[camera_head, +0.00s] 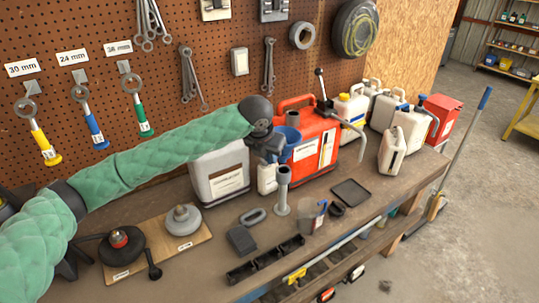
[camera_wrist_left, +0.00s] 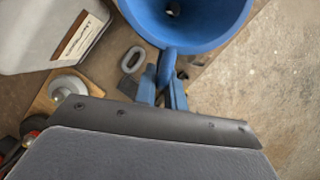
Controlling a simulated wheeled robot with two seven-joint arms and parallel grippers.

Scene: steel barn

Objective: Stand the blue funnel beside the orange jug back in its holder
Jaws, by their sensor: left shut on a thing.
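The blue funnel (camera_head: 291,139) is raised above the bench in front of the orange jug (camera_head: 326,136). In the left wrist view the funnel (camera_wrist_left: 205,38) shows its wide mouth and the dark hole in its middle. My left gripper (camera_head: 273,154) is shut on the funnel at its rim side; its fingers (camera_wrist_left: 168,92) also show in the left wrist view. A grey upright tube on a round base, likely the holder (camera_head: 282,193), stands on the bench just below the funnel. The funnel's spout is hidden. My right gripper is in neither view.
A pale grey jug (camera_head: 220,172) stands left of the holder. A clear measuring jug (camera_head: 313,217) and a black tray (camera_head: 350,192) are to its right. A grey oval ring (camera_head: 253,217) lies in front. Several white jugs (camera_head: 404,130) crowd the right end.

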